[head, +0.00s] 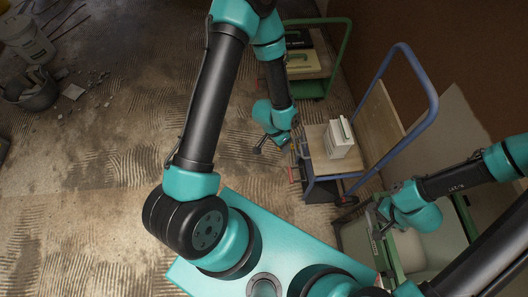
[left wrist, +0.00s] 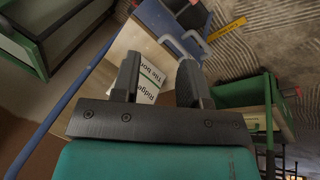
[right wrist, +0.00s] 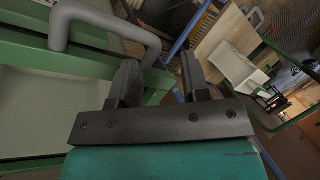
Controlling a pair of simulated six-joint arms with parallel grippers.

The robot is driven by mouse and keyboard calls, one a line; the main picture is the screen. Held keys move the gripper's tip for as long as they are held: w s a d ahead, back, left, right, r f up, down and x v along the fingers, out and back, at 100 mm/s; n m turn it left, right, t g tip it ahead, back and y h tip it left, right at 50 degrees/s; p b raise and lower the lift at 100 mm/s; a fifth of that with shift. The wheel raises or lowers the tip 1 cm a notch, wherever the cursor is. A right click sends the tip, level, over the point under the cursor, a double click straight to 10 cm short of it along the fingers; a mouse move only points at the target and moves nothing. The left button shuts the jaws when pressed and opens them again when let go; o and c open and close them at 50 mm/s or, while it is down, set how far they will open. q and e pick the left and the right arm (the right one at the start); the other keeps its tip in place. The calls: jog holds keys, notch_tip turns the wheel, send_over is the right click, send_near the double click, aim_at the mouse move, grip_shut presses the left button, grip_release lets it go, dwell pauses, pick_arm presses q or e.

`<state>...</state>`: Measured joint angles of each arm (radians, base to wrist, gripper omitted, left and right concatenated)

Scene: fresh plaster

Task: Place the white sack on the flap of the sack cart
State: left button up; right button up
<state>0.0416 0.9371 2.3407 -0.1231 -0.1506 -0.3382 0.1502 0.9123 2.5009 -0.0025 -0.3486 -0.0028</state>
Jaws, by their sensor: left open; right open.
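A white block-shaped sack (head: 339,142) with a green band stands on the wooden deck (head: 317,143) of the blue-handled cart (head: 405,130). In the left wrist view the white sack (left wrist: 147,88), with printed text, appears beyond and between my fingers, partly hidden by them. It also shows in the right wrist view (right wrist: 232,66). My left gripper (head: 274,146) is open and empty, left of the cart deck. My right gripper (head: 378,214) is open and empty, near a green-framed unit. I cannot clearly tell which part is the flap; a dark blue part (head: 320,190) is at the deck's near end.
A green-handled cart (head: 322,70) with a yellowish case stands behind. The green-framed unit (head: 405,250) with pale panels is at the right; a grey bar handle (right wrist: 105,18) shows close to my right gripper. Buckets (head: 30,90) and rubble lie far left. The middle-left floor is clear.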

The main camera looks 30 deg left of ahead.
pick_arm(q)
jog(key=s+a+n, duration=0.4)
jog(key=s+n, duration=0.2)
jog(key=shift+s+n+t, duration=0.25)
jog(key=shift+n+t, duration=0.05)
jog(key=shift+a+r, duration=0.1)
dwell(0.6)
